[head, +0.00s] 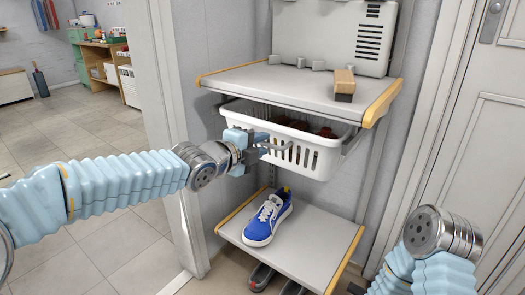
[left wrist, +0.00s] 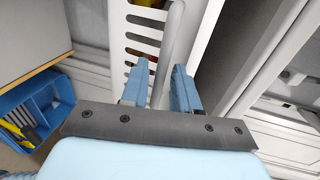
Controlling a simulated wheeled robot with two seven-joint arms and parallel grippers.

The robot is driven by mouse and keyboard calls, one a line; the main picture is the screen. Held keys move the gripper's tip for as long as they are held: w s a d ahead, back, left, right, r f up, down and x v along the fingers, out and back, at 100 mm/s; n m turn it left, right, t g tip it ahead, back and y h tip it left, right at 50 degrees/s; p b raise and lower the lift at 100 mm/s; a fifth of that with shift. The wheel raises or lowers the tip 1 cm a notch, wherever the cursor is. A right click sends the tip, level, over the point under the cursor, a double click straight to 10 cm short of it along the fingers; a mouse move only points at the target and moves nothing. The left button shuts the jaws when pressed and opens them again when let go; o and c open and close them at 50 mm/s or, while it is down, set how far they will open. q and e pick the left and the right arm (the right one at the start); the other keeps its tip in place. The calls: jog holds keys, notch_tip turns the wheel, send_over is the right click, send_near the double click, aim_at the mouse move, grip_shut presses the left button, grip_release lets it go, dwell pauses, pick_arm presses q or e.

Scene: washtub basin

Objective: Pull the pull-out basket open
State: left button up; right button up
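The white pull-out basket (head: 312,158) hangs under the upper shelf, with slots in its front and dark and reddish contents partly visible inside. A grey bar handle (left wrist: 172,42) runs along its slotted front. My left gripper (head: 264,143) is at the basket's front. In the left wrist view its two blue fingers (left wrist: 158,88) are apart, with the handle bar running down into the gap between them. I cannot tell whether either finger touches the bar. My right arm shows at the lower right of the head view, but its gripper fingers are not visible.
The upper shelf (head: 285,84) holds a wooden-backed brush (head: 344,85). The lower shelf (head: 318,232) holds a blue sneaker (head: 268,219). A white door frame stands on each side. A blue bin (left wrist: 28,112) shows in the left wrist view. Tiled floor is open at left.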

pick_arm(q)
jog(key=shift+x, duration=0.8)
pick_arm(e)
jog(key=shift+f, duration=0.1)
pick_arm(q)
grip_shut()
